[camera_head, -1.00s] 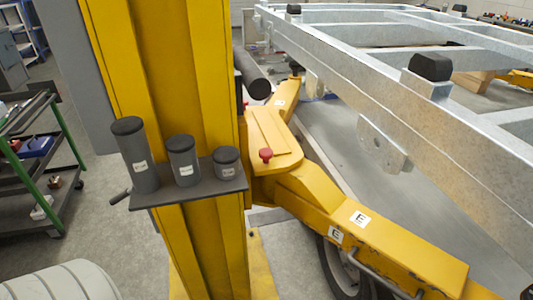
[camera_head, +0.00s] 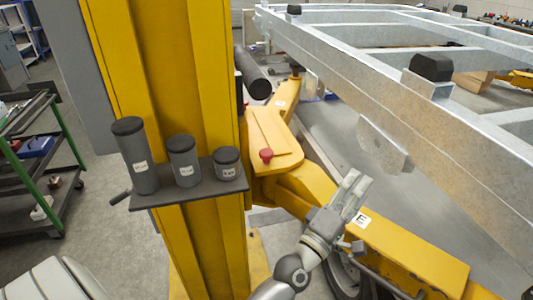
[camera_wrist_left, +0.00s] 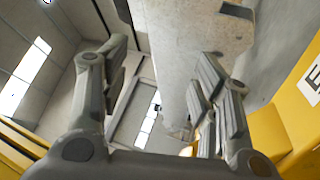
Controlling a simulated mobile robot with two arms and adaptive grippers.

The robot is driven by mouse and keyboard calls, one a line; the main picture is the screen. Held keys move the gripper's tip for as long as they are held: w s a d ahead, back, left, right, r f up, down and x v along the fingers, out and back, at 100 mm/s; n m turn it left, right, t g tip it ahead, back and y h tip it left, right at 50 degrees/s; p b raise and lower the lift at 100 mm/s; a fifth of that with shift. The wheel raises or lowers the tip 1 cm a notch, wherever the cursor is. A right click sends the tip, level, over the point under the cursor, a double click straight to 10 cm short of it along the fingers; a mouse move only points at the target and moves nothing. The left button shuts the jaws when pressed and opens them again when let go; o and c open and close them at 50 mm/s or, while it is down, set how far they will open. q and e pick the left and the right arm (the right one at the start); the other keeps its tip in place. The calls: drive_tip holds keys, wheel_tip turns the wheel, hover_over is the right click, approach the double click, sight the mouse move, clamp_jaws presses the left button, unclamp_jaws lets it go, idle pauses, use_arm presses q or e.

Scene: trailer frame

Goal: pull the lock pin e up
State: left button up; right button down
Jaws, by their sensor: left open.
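The lock pin (camera_head: 266,155) shows as a red knob on top of the yellow pivot plate beside the column. It sits on the yellow lift arm (camera_head: 410,250) that carries a white E label (camera_head: 361,220). My left gripper (camera_head: 354,186) is over this arm, to the right of and below the red knob in the head view, apart from it. Its fingers are open and empty. In the left wrist view the open fingers (camera_wrist_left: 162,65) frame the grey metal frame; the red knob does not show there. My right gripper is not in view.
A yellow column (camera_head: 165,80) stands to the left, with a grey shelf (camera_head: 190,190) holding 3 dark cylinders. The galvanised trailer frame (camera_head: 400,110) runs along the right, with a hanging metal plate (camera_head: 383,148) near my gripper. A tool cart (camera_head: 40,160) stands far left.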

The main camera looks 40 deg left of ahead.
sight(271, 157)
use_arm(q)
drive_tip(key=w+a+r+n+t+y, duration=0.2)
drive_tip(key=a+r+n+y, duration=0.25)
drive_tip(key=n+y, duration=0.4)
drive_tip(key=a+f+n+g+y+p, duration=0.1)
drive_tip(key=a+n+g+y, duration=0.3)
drive_tip(key=n, duration=0.5)
drive_tip(key=w+a+f+n+g+y+p, duration=0.1)
drive_tip(key=a+f+n+g+y, duration=0.3)
drive_tip(key=a+n+g, duration=0.4)
drive_tip(key=a+f+n+g+y+p, duration=0.1)
drive_tip(key=a+n+g+y, duration=0.3)
drive_tip(key=a+n, duration=0.5)
drive_tip(key=shift+w+f+n+g, duration=0.35)
drive_tip(key=shift+f+g, duration=0.3)
drive_tip(key=shift+g, duration=0.35)
drive_tip(key=shift+w+a+f, duration=0.1)
drive_tip(key=shift+a, duration=0.35)
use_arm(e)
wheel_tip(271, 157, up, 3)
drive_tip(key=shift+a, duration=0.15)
